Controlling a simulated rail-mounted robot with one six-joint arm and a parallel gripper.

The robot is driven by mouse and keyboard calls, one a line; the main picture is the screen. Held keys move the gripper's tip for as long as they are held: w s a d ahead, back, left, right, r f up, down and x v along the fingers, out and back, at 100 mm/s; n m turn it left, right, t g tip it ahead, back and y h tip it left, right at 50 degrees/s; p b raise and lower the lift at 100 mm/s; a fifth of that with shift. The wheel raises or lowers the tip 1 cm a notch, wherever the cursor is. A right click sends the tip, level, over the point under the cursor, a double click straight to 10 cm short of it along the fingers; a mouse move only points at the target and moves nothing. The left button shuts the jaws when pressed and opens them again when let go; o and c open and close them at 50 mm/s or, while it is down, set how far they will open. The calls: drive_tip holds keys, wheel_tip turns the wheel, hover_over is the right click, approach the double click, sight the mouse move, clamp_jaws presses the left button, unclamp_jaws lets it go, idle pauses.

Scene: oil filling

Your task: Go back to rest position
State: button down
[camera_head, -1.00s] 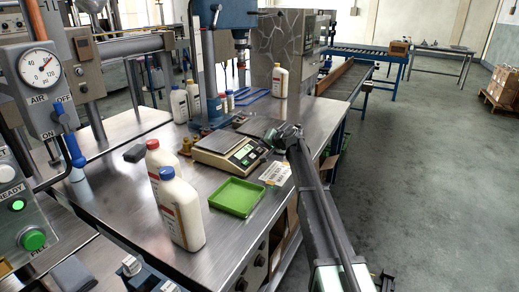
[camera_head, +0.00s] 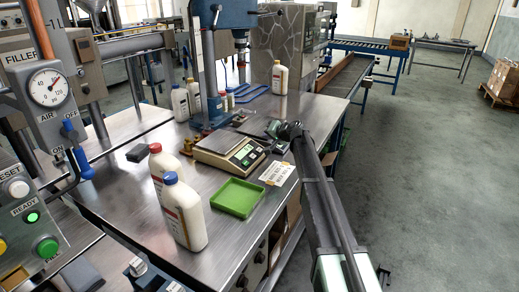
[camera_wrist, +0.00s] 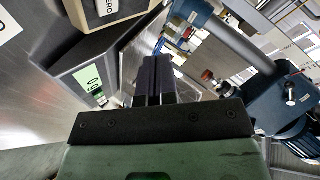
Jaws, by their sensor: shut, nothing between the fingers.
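My arm reaches from the lower right over the bench (camera_head: 110,190) in the head view. My gripper (camera_head: 274,127) is at its far end, small and partly hidden, beside the digital scale (camera_head: 228,150). In the wrist view the two dark fingers of my gripper (camera_wrist: 153,78) are together with nothing between them. I cannot tell the exact gap between the gripper and the scale.
A red-capped bottle (camera_head: 155,165), a blue-capped bottle (camera_head: 184,212) and a green tray (camera_head: 237,197) stand on the near bench. A blue press column (camera_head: 207,75) and more bottles are behind. A control panel (camera_head: 30,215) is at left.

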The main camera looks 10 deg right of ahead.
idle(0.3)
drive_tip(key=s+f+n+g, duration=0.1)
drive_tip(key=s+g, duration=0.1)
drive_tip(key=s, duration=0.5)
drive_tip(key=s+a+f+g+h+p, duration=0.1)
drive_tip(key=s+f+g, duration=0.1)
drive_tip(key=s, duration=0.5)
drive_tip(key=s+a+f+n+g+h+p, duration=0.1)
drive_tip(key=s+g, duration=0.1)
drive_tip(key=s, duration=0.5)
drive_tip(key=shift+s+a+f+n, duration=0.1)
drive_tip(key=shift+a+f+n, duration=0.05)
drive_tip(key=shift+f+n, duration=0.2)
drive_tip(key=s+r+g+h+p, duration=0.2)
drive_tip(key=s+p, duration=0.1)
drive_tip(key=s, duration=1.2)
drive_tip(key=s+r+n+g+h+p, duration=0.1)
drive_tip(key=s+r+g+h+p, duration=0.1)
drive_tip(key=s, duration=1.2)
drive_tip(key=shift+s+a+g+h+p, duration=0.3)
drive_tip(key=shift+g+h+p, duration=0.2)
drive_tip(key=shift+p, duration=0.75)
